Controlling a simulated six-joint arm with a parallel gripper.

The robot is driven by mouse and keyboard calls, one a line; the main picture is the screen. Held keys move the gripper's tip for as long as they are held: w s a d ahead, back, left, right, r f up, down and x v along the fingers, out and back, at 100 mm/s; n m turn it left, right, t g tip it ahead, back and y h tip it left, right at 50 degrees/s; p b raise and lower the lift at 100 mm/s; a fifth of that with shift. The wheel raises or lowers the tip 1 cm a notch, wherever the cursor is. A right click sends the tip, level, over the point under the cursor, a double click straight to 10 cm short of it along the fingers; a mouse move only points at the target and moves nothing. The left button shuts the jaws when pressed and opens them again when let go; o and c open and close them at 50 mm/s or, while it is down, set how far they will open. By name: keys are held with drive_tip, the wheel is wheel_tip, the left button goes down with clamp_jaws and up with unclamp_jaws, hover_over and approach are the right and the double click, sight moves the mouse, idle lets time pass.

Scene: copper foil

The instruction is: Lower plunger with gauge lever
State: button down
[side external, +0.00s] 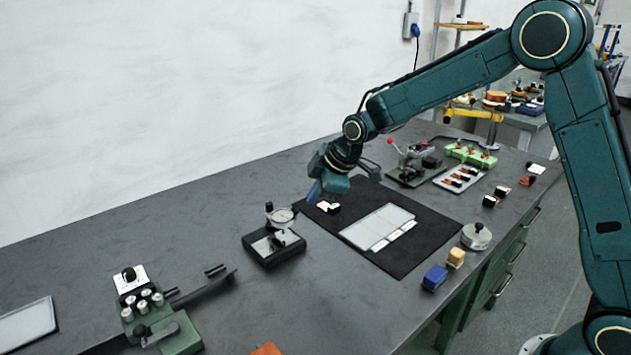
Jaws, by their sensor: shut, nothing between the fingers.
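A dial gauge stand (272,246) sits on the bench left of the black mat. It has a dark square base, a round pale dial and a small upright knob or plunger (269,207) at its upper left. The gauge lever is too small to tell apart. My gripper (312,194) is shut and empty, pointing down above the bench near the mat's upper left corner. It is to the upper right of the gauge and appears apart from it.
A black mat (425,222) carries pale sheets (377,226). A small orange, white and black piece (328,207) lies close below my gripper. A green fixture with a red-knobbed lever (408,170) stands behind right. Blue (434,277) and tan blocks lie in front. Bench left of the gauge is partly clear.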

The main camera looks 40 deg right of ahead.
sight(295, 208)
drive_tip(key=x, duration=0.5)
drive_tip(key=w+d+x, duration=0.1)
drive_tip(key=x, duration=0.2)
drive_tip(key=shift+w, duration=0.25)
drive_tip(key=shift+w+d+f, duration=0.35)
drive_tip(key=shift+w+d, duration=0.05)
drive_tip(key=shift+w, duration=0.25)
drive_tip(key=shift+w+d+n+y, duration=0.25)
drive_tip(key=shift+w+n+y, duration=0.05)
drive_tip(key=shift+n, duration=0.2)
drive_tip(key=shift+w+d+n+g+y, duration=0.35)
drive_tip(key=shift+w+n+y, duration=0.2)
drive_tip(key=shift+n, duration=0.45)
drive_tip(key=w+n, duration=0.1)
drive_tip(key=w+n+g+y, duration=0.1)
drive_tip(key=w+n, duration=0.1)
drive_tip(key=n, duration=0.1)
drive_tip(key=shift+d+y, duration=0.25)
drive_tip(key=shift+d, duration=0.05)
drive_tip(key=shift+w+a, duration=0.2)
drive_tip(key=shift+w, duration=1)
drive_tip(key=shift+r, duration=0.1)
